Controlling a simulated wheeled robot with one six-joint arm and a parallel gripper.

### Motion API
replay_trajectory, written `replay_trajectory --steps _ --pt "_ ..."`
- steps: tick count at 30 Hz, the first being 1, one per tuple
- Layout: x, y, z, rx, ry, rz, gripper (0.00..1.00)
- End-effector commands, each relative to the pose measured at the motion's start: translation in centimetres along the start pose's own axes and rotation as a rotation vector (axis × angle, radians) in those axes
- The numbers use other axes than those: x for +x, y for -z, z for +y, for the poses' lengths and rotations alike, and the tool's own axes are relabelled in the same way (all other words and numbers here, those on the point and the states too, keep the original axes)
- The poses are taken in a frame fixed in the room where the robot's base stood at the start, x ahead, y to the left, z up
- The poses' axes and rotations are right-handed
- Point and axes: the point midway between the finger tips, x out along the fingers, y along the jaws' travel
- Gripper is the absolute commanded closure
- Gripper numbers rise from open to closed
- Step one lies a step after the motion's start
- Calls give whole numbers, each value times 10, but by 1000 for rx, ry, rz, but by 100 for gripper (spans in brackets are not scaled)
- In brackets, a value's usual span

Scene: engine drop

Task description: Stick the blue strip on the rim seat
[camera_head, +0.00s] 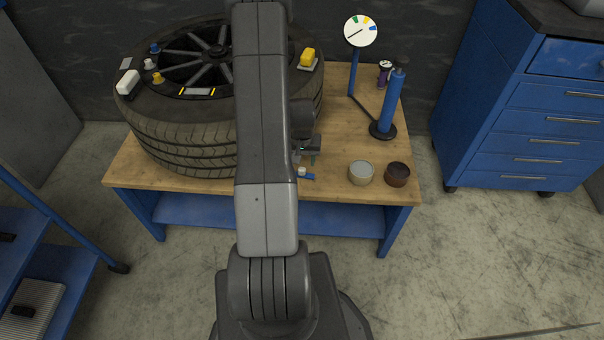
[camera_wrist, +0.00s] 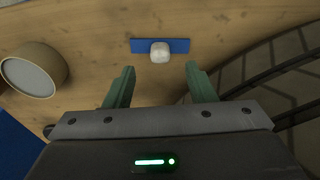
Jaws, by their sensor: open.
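The blue strip (camera_wrist: 178,45) lies flat on the wooden table, with a small white block (camera_wrist: 160,52) on its middle. In the head view only part of the blue strip (camera_head: 308,177) shows beside my arm. My gripper (camera_wrist: 160,80) is open and empty, with its two green fingers on either side of the strip's middle and short of it in the wrist view. In the head view my arm hides most of the gripper. The wheel's rim (camera_head: 190,65) faces up inside a tyre (camera_head: 180,130); a yellow-and-white marked strip (camera_head: 197,92) lies on its near edge.
A grey-topped tin (camera_head: 361,173) and a dark tin (camera_head: 397,174) stand right of the strip. A blue pump (camera_head: 394,105) and a gauge (camera_head: 361,31) stand farther back. A yellow block (camera_head: 308,57) and white block (camera_head: 128,83) sit on the tyre.

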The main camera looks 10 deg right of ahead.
Motion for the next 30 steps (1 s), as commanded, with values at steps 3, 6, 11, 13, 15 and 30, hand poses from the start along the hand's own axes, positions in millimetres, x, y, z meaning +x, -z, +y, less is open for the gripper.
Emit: replay_trajectory --steps 3,6,11,13,15,30 --pt "5 0 0 0 0 -1 50" --pt "15 -1 0 0 0 -3 50" --pt "38 -2 -1 -1 0 -3 50" --pt "46 -2 -1 -1 0 -2 50" --pt "52 -2 -1 -1 0 -3 50" --pt "55 -2 -1 -1 0 0 87"
